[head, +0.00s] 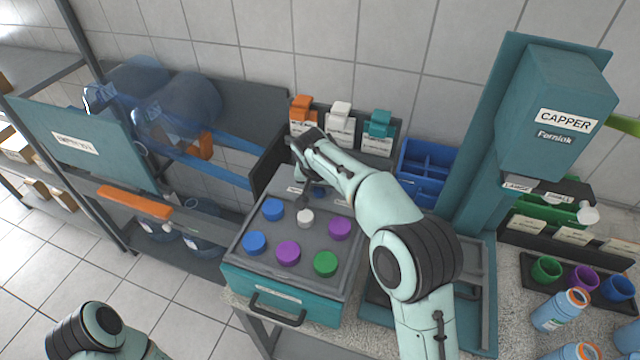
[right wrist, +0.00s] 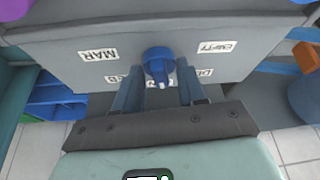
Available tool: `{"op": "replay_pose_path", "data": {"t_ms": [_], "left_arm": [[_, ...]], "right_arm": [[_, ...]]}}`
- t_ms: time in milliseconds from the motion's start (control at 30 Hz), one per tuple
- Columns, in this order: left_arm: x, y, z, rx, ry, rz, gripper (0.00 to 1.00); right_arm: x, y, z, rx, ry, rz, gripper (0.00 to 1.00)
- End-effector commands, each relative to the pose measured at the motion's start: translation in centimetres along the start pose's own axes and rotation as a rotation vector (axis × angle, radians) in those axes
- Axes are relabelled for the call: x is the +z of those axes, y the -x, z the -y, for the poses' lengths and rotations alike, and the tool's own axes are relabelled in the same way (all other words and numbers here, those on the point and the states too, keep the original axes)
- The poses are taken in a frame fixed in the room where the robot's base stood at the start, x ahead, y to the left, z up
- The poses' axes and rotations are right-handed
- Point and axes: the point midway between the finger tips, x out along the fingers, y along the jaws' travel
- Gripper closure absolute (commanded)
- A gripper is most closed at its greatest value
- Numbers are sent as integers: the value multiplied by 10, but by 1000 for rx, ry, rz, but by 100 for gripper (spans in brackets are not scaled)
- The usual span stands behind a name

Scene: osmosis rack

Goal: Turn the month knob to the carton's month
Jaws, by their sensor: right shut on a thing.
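The blue month knob (right wrist: 158,60) sits on the grey panel of a teal box, between the two fingers of my right gripper (right wrist: 160,80). The gripper is shut on it. Labels by the fingertips are partly hidden. In the head view my right gripper (head: 308,188) is at the box's far edge, and the knob (head: 319,192) shows only in part. Only part of my left arm shows at lower left; its gripper is out of view. I cannot identify the carton.
The box top (head: 260,235) carries several blue, purple, green and white round pieces. A blue divided bin (head: 425,172) and the tall capper (head: 555,115) stand to the right, with bottles (head: 560,308) at lower right.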

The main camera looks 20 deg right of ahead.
Motion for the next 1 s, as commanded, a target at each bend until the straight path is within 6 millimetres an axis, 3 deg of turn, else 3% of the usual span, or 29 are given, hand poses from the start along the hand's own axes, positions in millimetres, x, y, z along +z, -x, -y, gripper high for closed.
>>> {"op": "replay_pose_path", "data": {"t_ms": [300,867,900,933,1000], "left_arm": [[-2,4,-2,1,-1,-3,57],[-3,4,-2,1,-1,-4,57],[-3,4,-2,1,-1,-4,57],[-3,4,-2,1,-1,-4,57],[-3,4,-2,1,-1,-4,57]], "right_arm": [[0,1,1,48,-116,-1,90],[0,0,1,57,-141,0,90],[0,0,1,57,-141,0,47],[0,0,1,57,-141,0,37],[0,0,1,57,-141,0,35]]}}
